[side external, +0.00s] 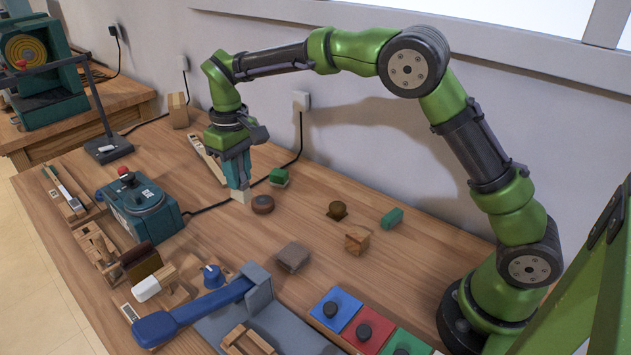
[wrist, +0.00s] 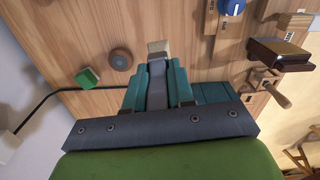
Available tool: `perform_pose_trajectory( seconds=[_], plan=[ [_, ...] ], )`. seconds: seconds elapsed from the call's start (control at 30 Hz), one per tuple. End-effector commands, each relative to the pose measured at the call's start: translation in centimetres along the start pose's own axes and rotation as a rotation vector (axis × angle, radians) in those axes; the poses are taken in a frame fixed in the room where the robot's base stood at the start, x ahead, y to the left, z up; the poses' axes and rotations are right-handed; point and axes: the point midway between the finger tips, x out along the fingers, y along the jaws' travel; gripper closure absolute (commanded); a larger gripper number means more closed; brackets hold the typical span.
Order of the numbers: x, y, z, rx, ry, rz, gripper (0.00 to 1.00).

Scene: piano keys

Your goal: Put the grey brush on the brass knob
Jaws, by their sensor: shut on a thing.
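My gripper (side external: 238,178) is shut on the grey brush, its teal fingers pointing down over the far half of the bench. In the wrist view, the grey body (wrist: 157,85) of the brush lies between the fingers, and its pale, squarish end (wrist: 158,47) sticks out past the tips. That pale end (side external: 241,196) also shows in the side view, low over the wood; I cannot tell whether it touches. A round brownish knob (side external: 337,210), which looks like the brass knob, stands on the bench to the right of my gripper, apart from the brush.
A brown disc (side external: 263,204) and a green block (side external: 279,177) are close to my gripper's right. A teal box with a red button (side external: 140,205) stands to the left. A wooden block (side external: 357,240), a green block (side external: 391,218) and a grey-brown block (side external: 292,257) surround the knob.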

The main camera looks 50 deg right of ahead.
Motion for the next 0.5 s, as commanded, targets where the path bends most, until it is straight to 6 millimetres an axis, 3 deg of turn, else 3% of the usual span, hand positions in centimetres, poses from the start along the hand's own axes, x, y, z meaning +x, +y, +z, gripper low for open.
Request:
perform_pose_trajectory(
  seconds=[0.03, 0.2, 0.5],
  plan=[
    [-1.2, 1.6, 0.6, 0.030, 0.005, 0.000, 1.00],
    [-3.3, 6.9, 4.9, 0.111, 0.001, -0.001, 1.00],
    [-2.9, 12.7, 14.5, 0.178, 0.002, 0.000, 1.00]
  ],
)
